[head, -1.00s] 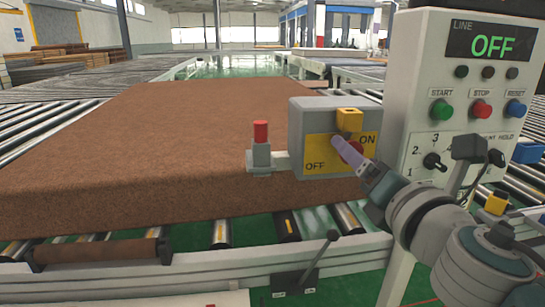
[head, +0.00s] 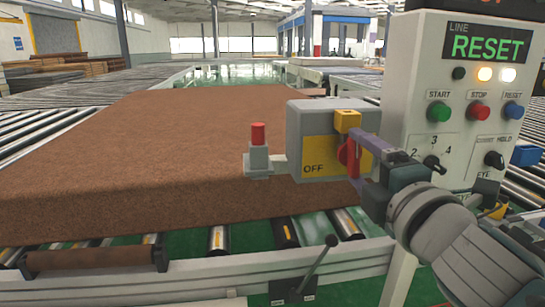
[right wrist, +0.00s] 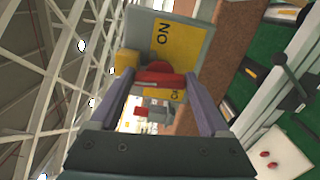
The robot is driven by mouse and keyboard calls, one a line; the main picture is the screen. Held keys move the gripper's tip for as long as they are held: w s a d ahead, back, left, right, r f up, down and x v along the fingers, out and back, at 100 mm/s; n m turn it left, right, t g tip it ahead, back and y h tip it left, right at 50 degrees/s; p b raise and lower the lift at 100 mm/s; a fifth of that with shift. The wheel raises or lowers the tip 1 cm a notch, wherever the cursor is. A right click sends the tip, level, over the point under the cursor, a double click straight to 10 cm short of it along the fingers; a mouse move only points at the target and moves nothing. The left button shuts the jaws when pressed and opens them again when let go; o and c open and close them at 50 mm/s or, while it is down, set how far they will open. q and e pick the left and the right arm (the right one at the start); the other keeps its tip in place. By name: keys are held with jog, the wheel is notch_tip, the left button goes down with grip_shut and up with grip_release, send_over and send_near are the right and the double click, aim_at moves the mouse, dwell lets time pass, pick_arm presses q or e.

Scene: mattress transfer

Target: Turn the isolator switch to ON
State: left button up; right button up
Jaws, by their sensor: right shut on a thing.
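The isolator switch is a grey box (head: 325,122) with a yellow plate (head: 320,157) and a red handle (head: 349,157). The handle stands about upright in the head view, and also shows in the right wrist view (right wrist: 160,79). My right gripper (head: 363,160) is shut on the handle, one purple finger on each side in the right wrist view (right wrist: 162,88). OFF is readable in the head view. ON is hidden there behind the gripper but shows in the right wrist view. A yellow block (head: 347,120) sits above the handle. My left gripper is not in view.
A control panel (head: 465,120) stands right of the switch, its display (head: 488,47) reading RESET with two lamps lit. A red-topped post (head: 258,150) is left of the box. A brown mattress (head: 150,150) lies on the rollers behind. A black lever (head: 317,265) stands below.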

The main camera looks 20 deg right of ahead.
jog(key=shift+m, duration=0.6)
jog(key=o, duration=1.2)
jog(key=b+v, duration=0.1)
jog(key=v, duration=0.9)
jog(key=shift+d, duration=0.1)
